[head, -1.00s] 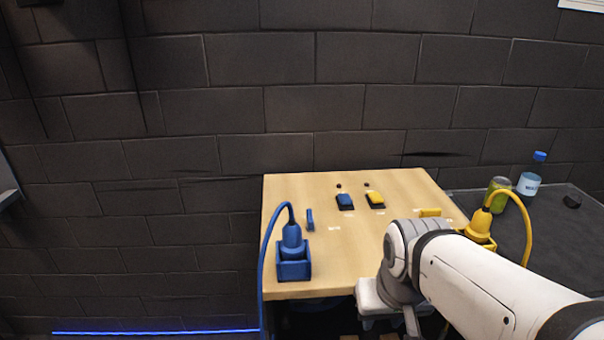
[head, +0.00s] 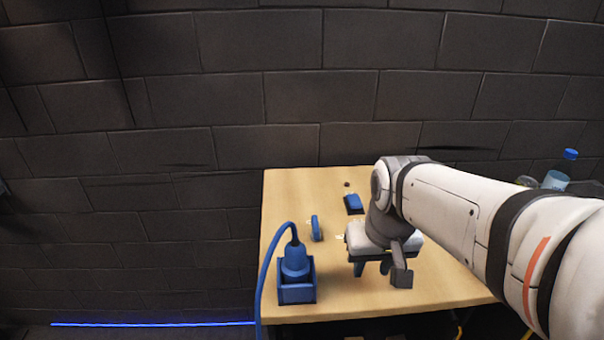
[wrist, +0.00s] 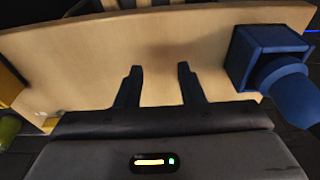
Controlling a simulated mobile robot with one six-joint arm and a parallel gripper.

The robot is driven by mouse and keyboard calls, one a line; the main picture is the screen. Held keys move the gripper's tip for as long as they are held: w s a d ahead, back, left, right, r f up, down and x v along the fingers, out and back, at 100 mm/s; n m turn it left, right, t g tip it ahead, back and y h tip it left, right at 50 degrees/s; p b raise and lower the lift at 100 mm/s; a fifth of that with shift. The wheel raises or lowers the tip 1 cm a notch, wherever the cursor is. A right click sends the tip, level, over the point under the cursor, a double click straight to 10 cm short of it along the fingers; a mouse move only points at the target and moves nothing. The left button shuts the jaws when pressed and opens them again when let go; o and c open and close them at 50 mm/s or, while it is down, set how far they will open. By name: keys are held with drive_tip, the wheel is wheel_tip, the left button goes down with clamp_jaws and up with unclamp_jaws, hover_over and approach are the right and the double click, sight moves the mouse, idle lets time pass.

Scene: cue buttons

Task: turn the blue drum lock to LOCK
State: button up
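A small blue upright disc-like knob (head: 316,228), which looks like the blue drum lock, stands on the wooden table left of my gripper. Pale markings lie beside it, too small to read, so its setting cannot be told. My gripper (head: 373,268) points down above the table's middle, to the right of the knob and apart from it. In the wrist view my gripper (wrist: 159,70) has its two fingers apart with nothing between them. The knob does not show clearly in the wrist view.
A blue socket box (head: 297,292) holds a blue plug (head: 295,262) with a cable at the table's front left; the box also shows in the wrist view (wrist: 262,55). A blue rocker button (head: 353,203) sits farther back. A bottle (head: 557,178) stands behind my arm. The wooden table (head: 285,190) is clear at back left.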

drive_tip(key=w+a+r+g+p, duration=0.1)
drive_tip(key=w+a+r+p, duration=0.2)
drive_tip(key=w, duration=0.4)
wheel_tip(320, 180, up, 2)
drive_tip(key=g, duration=0.1)
hover_over(315, 222)
drive_tip(key=shift+s+d+r, duration=0.15)
drive_tip(key=shift+s+d, duration=0.15)
drive_tip(key=shift+s, duration=0.05)
drive_tip(key=shift+w+a, duration=0.2)
drive_tip(key=shift+w, duration=0.05)
drive_tip(key=shift+a+f, duration=0.1)
drive_tip(key=shift+f, duration=0.35)
wheel_tip(315, 222, down, 7)
drive_tip(key=shift+p, duration=0.4)
drive_tip(key=shift+c, duration=0.2)
